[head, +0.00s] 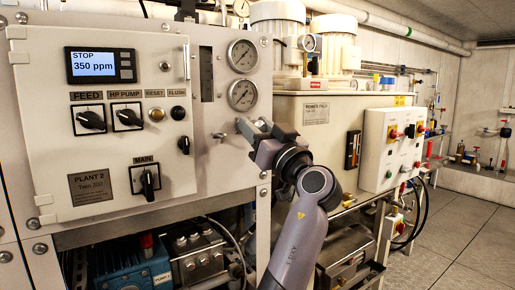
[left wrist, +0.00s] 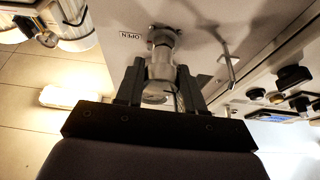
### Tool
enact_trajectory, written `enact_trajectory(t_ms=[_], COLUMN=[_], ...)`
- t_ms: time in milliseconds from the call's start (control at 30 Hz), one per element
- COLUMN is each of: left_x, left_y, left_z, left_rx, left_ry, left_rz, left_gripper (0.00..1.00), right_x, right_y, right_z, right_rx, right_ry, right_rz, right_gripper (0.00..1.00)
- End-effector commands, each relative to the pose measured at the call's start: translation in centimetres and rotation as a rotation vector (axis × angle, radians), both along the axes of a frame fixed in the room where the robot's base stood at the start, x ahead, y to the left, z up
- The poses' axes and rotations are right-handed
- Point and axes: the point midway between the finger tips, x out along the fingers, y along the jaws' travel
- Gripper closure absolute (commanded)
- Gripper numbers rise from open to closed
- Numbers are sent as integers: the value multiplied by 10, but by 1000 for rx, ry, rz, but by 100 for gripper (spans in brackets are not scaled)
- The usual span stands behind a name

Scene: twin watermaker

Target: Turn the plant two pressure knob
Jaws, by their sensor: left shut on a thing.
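The plant two pressure knob (left wrist: 162,66) is a grey metal knob on a short stem, standing out from the pale panel beside an "OPEN" label (left wrist: 131,36). My left gripper (left wrist: 160,85) has one black finger on each side of it and is shut on it. In the head view my left gripper (head: 251,126) reaches the panel below two round gauges (head: 242,95). There the gripper largely hides the knob. My right gripper is in neither view.
The "PLANT 2" control box (head: 103,178) with its black switches and a display reading "STOP 350 ppm" (head: 100,65) is to the left. A small lever (head: 220,135) sits just left of the gripper. A white switch box (head: 392,148) is to the right. Open floor lies at far right.

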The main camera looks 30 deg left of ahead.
Motion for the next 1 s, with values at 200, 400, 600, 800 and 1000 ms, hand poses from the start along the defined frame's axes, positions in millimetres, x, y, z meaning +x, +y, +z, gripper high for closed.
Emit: enact_trajectory(t_ms=[200,400,600,800,1000], left_x=[-1,-1,-1,-1,-1], left_y=[0,1,1,1,1], left_z=[-5,-3,0,2,3], left_rx=[-51,-108,-181,-251,-311], left_ry=[-136,-277,-452,-619,-762], left_rz=[1,1,2,3,1], left_gripper=[93,93,93,93,93], right_x=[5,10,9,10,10], right_y=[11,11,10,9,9], right_z=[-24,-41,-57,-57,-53], right_rx=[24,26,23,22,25], right_ry=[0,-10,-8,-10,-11], right_rz=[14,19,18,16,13], right_gripper=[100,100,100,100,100])
